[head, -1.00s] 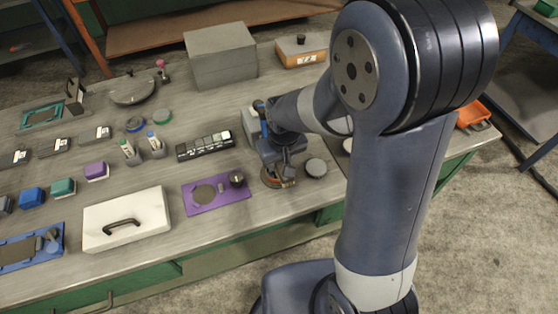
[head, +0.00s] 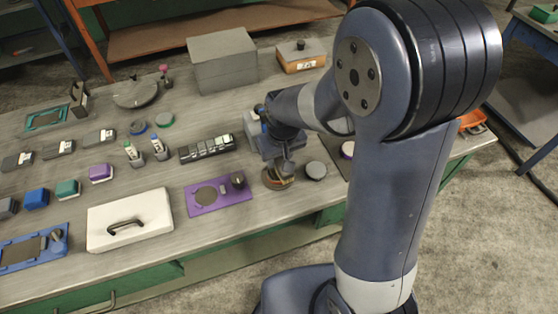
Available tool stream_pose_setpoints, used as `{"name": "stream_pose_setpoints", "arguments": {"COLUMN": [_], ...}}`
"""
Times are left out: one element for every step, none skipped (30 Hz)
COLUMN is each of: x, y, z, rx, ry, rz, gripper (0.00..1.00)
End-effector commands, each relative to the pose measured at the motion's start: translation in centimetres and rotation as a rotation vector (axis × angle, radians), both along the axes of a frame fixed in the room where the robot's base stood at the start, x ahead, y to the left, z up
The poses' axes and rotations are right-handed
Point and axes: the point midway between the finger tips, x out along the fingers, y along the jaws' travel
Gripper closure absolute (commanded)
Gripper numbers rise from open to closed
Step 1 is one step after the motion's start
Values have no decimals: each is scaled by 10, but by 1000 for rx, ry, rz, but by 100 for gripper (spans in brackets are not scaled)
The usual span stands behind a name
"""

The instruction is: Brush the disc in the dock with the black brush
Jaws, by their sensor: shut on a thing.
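My gripper (head: 284,168) points down at the right part of the bench, low over a small round dock (head: 272,186) with a brownish-orange rim. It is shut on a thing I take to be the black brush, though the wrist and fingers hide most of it. I cannot tell whether the brush touches the disc in the dock, as that disc is largely covered. A loose grey disc (head: 316,170) lies on the bench just right of the dock.
A purple plate (head: 205,208) with a round inset and black knob lies to the left. A keyed black strip (head: 207,149), grey box (head: 222,62) and wooden box (head: 300,56) lie behind.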

Motion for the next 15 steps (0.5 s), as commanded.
{"name": "stream_pose_setpoints", "arguments": {"x": [0,0,0,1,1,1,2,2,2,3,3,3,4,4,4], "y": [-1,-1,-1,-1,-1,-1,-1,-1,-1,-2,-2,-2,-2,-2,-2], "z": [7,10,14,16,19,23,26,28,32,35,37,41,44,46,49], "rx": [-1,-1,-1,-1,-1,-1,-1,-1,-1,0,0,0,0,-1,-1], "ry": [3,4,4,4,4,3,3,3,3,2,2,2,2,3,3], "rz": [-1,-1,-1,-1,-2,-2,-2,-2,-2,-2,-3,-3,-3,-3,-3], "gripper": [87,87,87,87,87,87,87,87,87,87,87,87,87,87,87]}}
